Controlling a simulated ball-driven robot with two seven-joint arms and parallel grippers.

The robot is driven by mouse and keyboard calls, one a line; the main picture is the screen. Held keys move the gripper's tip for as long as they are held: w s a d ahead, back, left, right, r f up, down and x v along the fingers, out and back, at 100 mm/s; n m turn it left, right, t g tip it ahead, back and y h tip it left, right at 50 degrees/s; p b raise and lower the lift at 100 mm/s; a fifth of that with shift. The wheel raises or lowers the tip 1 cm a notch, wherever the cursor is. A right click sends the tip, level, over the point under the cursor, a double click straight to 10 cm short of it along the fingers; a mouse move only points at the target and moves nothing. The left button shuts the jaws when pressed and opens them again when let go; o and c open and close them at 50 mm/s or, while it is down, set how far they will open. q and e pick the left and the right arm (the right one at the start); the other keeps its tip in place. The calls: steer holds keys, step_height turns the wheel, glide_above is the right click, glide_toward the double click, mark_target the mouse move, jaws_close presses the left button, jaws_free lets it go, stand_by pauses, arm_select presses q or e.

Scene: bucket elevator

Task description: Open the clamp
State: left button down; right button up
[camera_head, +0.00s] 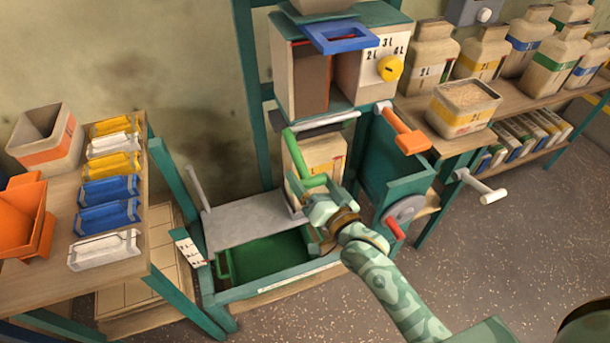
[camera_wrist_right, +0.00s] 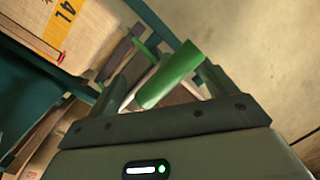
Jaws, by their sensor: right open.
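A green lever with a thick round grip (camera_head: 314,181) stands in front of a beige canister (camera_head: 325,155) under the machine's chute; I take it for the clamp handle. Its green arm (camera_head: 291,146) rises to the upper left. My right gripper (camera_head: 320,200) is at the grip, with its arm coming from the lower right. In the right wrist view the green grip (camera_wrist_right: 170,75) lies between the two open fingers; whether they touch it I cannot tell. The canister with a 4L label (camera_wrist_right: 70,20) is at upper left there. My left gripper is out of view.
An orange-handled lever (camera_head: 405,135), a white handle (camera_head: 483,190) and a wheel with a red handle (camera_head: 404,211) are to the right. A green bin (camera_head: 265,257) sits below left. The left table (camera_head: 60,215) holds several packets.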

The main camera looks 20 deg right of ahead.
mark_target(295, 150)
steer(key=shift+w+a+b, duration=0.15)
steer(key=shift+w, duration=0.55)
steer(key=shift+w+a+b, duration=0.1)
steer(key=shift+w+b, duration=0.05)
steer(key=shift+w, duration=0.55)
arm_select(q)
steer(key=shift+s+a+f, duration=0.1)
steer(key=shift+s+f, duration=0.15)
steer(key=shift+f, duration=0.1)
